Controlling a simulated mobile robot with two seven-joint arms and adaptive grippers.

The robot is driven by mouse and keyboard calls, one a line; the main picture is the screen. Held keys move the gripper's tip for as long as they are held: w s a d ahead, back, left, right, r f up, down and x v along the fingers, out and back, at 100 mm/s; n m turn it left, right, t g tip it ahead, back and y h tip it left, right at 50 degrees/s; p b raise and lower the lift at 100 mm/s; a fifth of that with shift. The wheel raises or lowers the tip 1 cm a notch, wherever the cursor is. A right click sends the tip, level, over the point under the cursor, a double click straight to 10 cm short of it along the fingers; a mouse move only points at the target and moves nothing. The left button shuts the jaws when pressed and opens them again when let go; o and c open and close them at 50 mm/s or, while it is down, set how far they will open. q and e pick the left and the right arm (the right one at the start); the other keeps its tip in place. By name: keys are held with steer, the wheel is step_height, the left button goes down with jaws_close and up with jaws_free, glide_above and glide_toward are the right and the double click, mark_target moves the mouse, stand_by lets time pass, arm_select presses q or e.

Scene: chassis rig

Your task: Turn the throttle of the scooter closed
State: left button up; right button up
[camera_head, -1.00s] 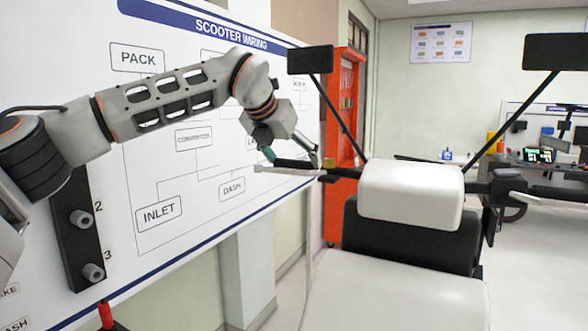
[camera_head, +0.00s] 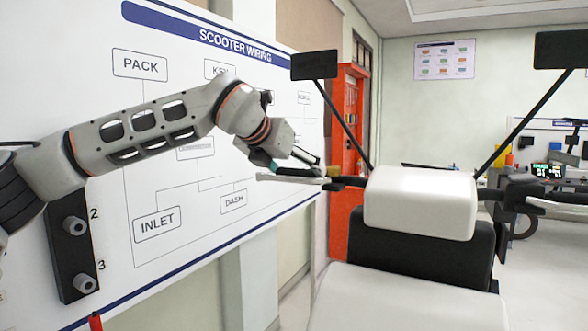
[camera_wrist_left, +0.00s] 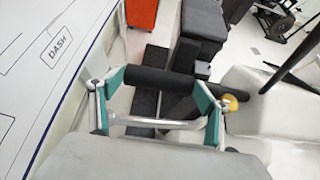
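The scooter's black handlebar grip (camera_head: 350,181) sticks out on the left of the white front block, with a pale lever (camera_head: 292,179) alongside. My left gripper (camera_head: 305,167) is at this grip in the head view. In the left wrist view, the black grip (camera_wrist_left: 160,82) spans the gap between the two teal fingers of my left gripper (camera_wrist_left: 158,88), and the silver lever (camera_wrist_left: 150,121) crosses nearer the camera. The fingers are wide apart; whether they touch the grip's ends cannot be told. My right gripper is not in view.
A white wiring board (camera_head: 170,185) stands close behind my left arm. A black mirror (camera_head: 314,65) on a stalk rises above the grip. The other handlebar side (camera_head: 560,197) is at the right. The white front block (camera_head: 420,203) lies between them.

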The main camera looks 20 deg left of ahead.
arm_select(q)
steer(key=o, duration=0.4)
steer(key=shift+w+f, duration=0.1)
steer(key=v, duration=1.2)
